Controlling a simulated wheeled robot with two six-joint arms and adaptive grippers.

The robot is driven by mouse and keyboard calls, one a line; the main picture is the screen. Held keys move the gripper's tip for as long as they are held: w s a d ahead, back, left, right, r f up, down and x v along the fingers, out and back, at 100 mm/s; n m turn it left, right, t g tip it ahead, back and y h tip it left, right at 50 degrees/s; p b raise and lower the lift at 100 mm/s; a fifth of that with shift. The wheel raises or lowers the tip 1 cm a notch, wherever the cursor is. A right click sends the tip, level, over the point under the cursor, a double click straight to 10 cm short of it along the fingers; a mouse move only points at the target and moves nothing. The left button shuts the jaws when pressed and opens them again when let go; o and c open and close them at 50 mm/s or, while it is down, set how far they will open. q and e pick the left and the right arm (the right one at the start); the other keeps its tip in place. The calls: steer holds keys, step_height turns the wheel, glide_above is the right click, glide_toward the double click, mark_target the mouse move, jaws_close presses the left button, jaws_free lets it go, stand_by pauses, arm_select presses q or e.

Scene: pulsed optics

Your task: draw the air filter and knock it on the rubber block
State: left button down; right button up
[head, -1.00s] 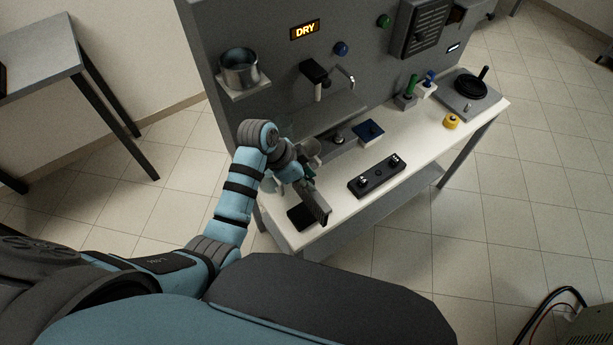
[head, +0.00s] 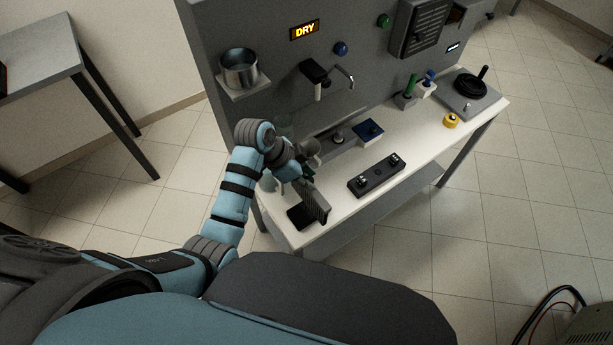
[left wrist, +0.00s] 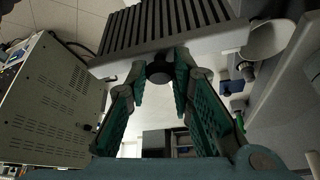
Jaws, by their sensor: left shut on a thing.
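The air filter is a grey ribbed panel (head: 315,203) near the front left end of the white bench. My left gripper (head: 303,178) is shut on its dark knob, which shows between the fingertips in the left wrist view (left wrist: 160,70). There the filter's ribbed body (left wrist: 165,28) spans the top of the picture. The rubber block is a flat black pad (head: 297,218) on the bench, just left of and partly behind the filter's lower part. I cannot tell whether the filter touches it. My right gripper is not in view.
A black bar with two metal fittings (head: 376,178) lies right of the filter. A blue block (head: 369,132) and a tap (head: 330,80) are behind. A steel cup (head: 239,70) sits on a wall shelf. The bench's front right part is mostly clear.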

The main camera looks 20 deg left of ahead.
arm_select(q)
step_height(320, 180, down, 4)
steer(key=shift+r+b, duration=0.1)
steer(key=shift+b, duration=1.1)
step_height(320, 180, up, 3)
steer(key=p, duration=0.3)
steer(key=shift+s+r, duration=0.1)
steer(key=shift+r, duration=0.45)
steer(key=shift+w+f, duration=0.15)
steer(key=shift+w, duration=0.1)
steer(key=shift+s+r+b, duration=0.15)
steer(key=shift+r+b, duration=0.15)
steer(key=shift+r, duration=1.45)
